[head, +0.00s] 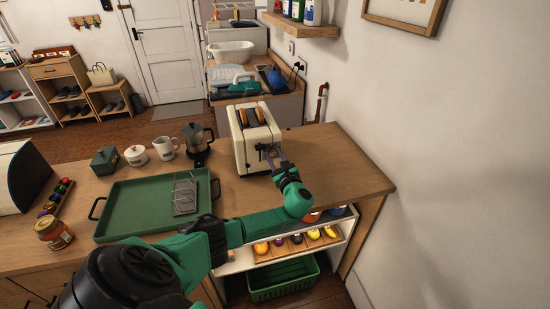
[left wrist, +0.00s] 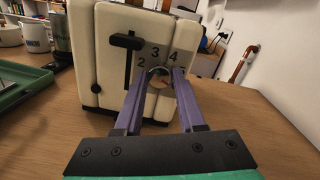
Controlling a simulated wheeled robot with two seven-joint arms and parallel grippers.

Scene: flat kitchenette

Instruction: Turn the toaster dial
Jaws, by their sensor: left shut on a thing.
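The cream toaster (head: 252,134) stands on the wooden counter with two slices of bread in its slots. Its front face fills the middle of the left wrist view (left wrist: 109,50), with a black lever (left wrist: 127,42) and the numbers 2, 3 and 4 around the dial (left wrist: 158,76). My left gripper (head: 271,152) is at this face. Its two purple fingers (left wrist: 160,80) are shut on the dial, one on each side, and partly cover it. My right gripper is not in view.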

